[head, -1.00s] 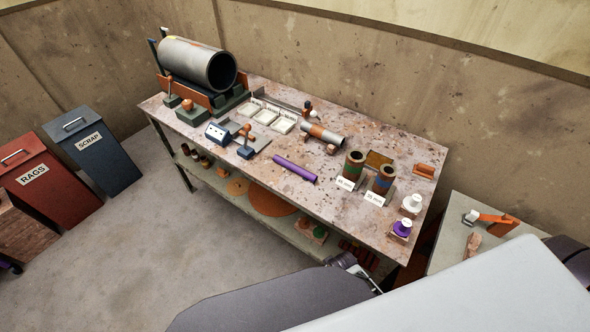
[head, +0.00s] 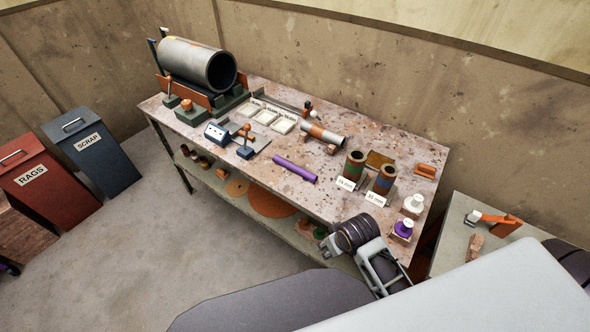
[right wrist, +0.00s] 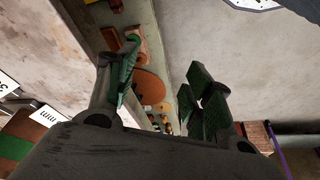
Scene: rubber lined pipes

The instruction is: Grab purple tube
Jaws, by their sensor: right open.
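The purple tube (head: 295,170) lies flat on the front part of the workbench top, left of two upright lined pipe pieces. Nothing holds it. My right gripper (head: 328,246) is by the bench's front edge, below and right of the tube in the head view, apart from it. Its open fingers also show in the right wrist view (right wrist: 160,72), with nothing between them. The tube on the bench cannot be made out in the right wrist view. My left gripper is not in view.
The workbench (head: 225,165) holds a large grey pipe (head: 195,65), a banded pipe (head: 322,134) on supports, a green-banded upright pipe (head: 354,170) and a blue-banded one (head: 384,180). A purple-marked bottle (head: 402,230) stands at the right. Bench space around the tube is clear.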

